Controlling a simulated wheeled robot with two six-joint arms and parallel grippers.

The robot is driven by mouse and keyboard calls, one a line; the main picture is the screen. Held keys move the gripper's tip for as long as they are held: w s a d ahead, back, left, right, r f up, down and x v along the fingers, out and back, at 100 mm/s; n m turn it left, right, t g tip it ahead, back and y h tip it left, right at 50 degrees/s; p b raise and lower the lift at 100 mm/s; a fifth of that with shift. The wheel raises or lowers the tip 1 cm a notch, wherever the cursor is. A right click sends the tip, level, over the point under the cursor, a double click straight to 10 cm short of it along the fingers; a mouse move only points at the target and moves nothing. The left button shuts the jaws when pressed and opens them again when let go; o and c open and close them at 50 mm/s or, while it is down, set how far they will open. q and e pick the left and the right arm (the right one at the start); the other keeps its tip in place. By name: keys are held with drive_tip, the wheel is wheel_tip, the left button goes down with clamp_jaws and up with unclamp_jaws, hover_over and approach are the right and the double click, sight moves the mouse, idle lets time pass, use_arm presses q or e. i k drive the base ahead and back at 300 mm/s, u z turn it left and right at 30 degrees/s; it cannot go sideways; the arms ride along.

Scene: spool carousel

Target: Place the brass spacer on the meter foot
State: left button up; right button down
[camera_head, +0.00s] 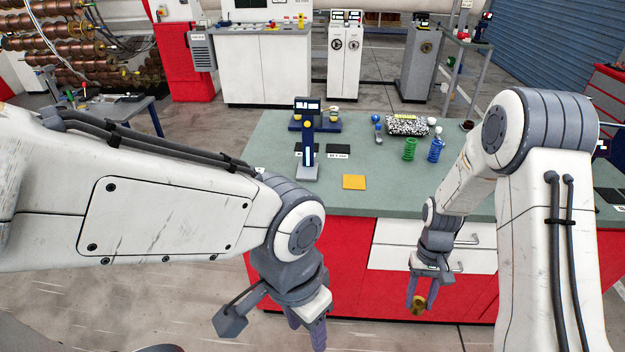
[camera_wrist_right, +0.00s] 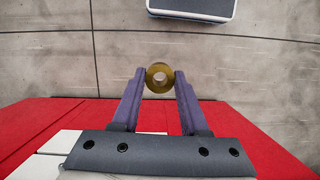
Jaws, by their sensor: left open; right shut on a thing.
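The brass spacer (camera_head: 418,305) is a short gold ring. My right gripper (camera_head: 417,302) is shut on it in front of the red cabinet, below the bench top. In the right wrist view, the spacer (camera_wrist_right: 160,78) sits between the two fingertips (camera_wrist_right: 160,82), its hole facing the camera. My left gripper (camera_head: 309,332) is open and empty at the lower middle, in front of the bench.
On the green bench top (camera_head: 270,200) lie a yellow square (camera_head: 354,182) and a dark pad (camera_head: 338,149). Green (camera_head: 410,149) and blue (camera_head: 436,150) coils and a speckled block (camera_head: 407,126) stand at the back right. The bench's front edge lies between the spacer and the meter.

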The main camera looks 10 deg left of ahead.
sight(307, 173)
drive_tip(key=z, duration=1.15)
drive_tip(key=i, duration=0.95)
drive_tip(key=u, duration=1.4)
